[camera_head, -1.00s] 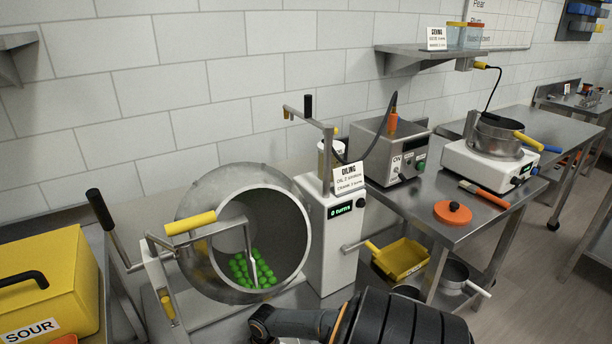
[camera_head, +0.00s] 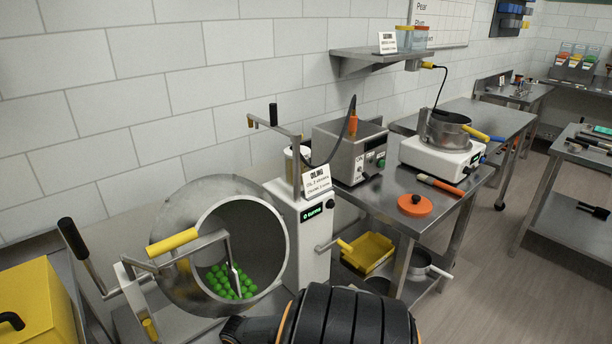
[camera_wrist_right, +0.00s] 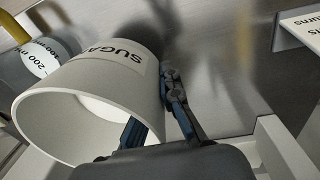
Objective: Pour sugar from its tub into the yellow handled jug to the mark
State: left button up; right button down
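In the right wrist view a white tub (camera_wrist_right: 88,85) labelled with the letters "SUGA" fills the left and middle, its open mouth towards the camera. My right gripper (camera_wrist_right: 152,105) is shut on the tub's wall, one finger inside the rim and one outside. The tub's contents are not clear; its inner floor looks white. Behind it at the upper left is a grey jug (camera_wrist_right: 22,75) with a "200 ml" label, partly cut off, and a yellow handle (camera_wrist_right: 14,27). Tub, jug and right gripper do not show in the head view. My left gripper is in neither current view.
The head view shows a steel drum (camera_head: 178,215) with green gummies, a grey control box (camera_head: 345,150), a hot plate with a pot (camera_head: 443,130), and an orange lid (camera_head: 414,205) on a steel table. A yellow bin (camera_head: 367,252) sits below. Open floor lies right.

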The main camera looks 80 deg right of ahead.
notch_tip(320, 180, up, 3)
jog(key=shift+p, duration=1)
pick_arm(q)
notch_tip(320, 180, up, 8)
jog(key=p, duration=0.4)
jog(key=shift+p, duration=0.4)
pick_arm(e)
jog(key=s+a, duration=0.2)
jog(key=a, duration=0.5)
jog(key=shift+s+a+f, duration=0.15)
jog(key=shift+s+a, duration=0.05)
jog(key=shift+a, duration=0.1)
